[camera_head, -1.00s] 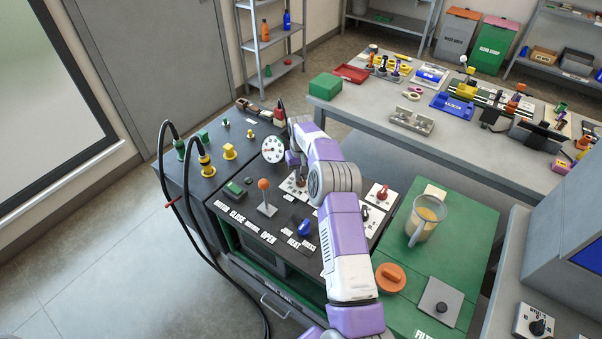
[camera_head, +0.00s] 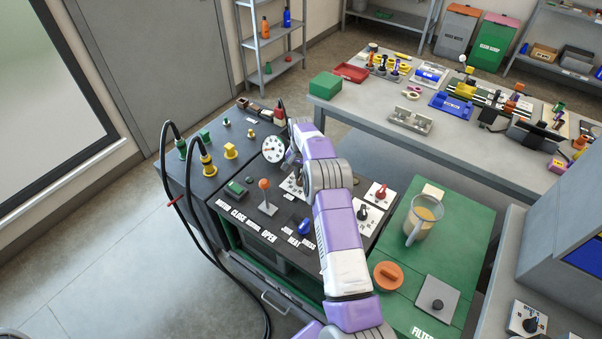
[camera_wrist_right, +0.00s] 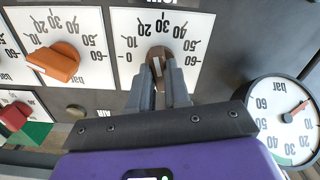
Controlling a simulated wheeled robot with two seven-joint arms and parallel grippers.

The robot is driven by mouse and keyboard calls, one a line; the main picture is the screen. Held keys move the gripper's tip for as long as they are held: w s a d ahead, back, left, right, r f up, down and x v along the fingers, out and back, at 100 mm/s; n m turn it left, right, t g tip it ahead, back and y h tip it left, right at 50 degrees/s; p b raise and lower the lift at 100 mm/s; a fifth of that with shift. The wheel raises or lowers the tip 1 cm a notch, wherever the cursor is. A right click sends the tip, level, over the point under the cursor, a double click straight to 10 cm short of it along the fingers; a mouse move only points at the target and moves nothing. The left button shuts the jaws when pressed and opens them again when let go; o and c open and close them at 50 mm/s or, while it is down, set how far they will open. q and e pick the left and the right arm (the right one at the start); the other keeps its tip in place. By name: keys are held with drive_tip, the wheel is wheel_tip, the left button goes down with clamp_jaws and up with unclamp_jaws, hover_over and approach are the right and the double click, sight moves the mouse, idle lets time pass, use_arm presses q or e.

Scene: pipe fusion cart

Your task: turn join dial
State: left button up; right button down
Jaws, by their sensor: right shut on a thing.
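The join dial is a brown knob (camera_wrist_right: 157,62) on a white plate (camera_wrist_right: 190,75) marked 0 to 60 in the right wrist view. Its label at the top edge is upside down and partly cut off. My right gripper (camera_wrist_right: 158,72) is shut on the knob, with a finger on each side. The fingers hide much of the knob, so its exact setting is hard to read. In the head view my right gripper (camera_head: 296,172) reaches down to the plate (camera_head: 290,187) on the dark console, and my arm partly covers it. My left gripper is not in view.
An orange dial (camera_wrist_right: 56,62) and a red knob (camera_wrist_right: 15,116) sit beside it. A round gauge (camera_wrist_right: 284,118) with a red needle is close on the other side. An orange-topped lever (camera_head: 264,184) and blue knob (camera_head: 304,226) stand nearby. A jug (camera_head: 424,219) stands on green.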

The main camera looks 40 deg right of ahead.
idle(0.5)
drive_tip(key=c, duration=1.1)
unclamp_jaws()
drive_tip(key=shift+r, duration=0.1)
wheel_tip(320, 180, up, 8)
drive_tip(key=shift+f+p, duration=0.25)
drive_tip(key=shift+p, duration=0.3)
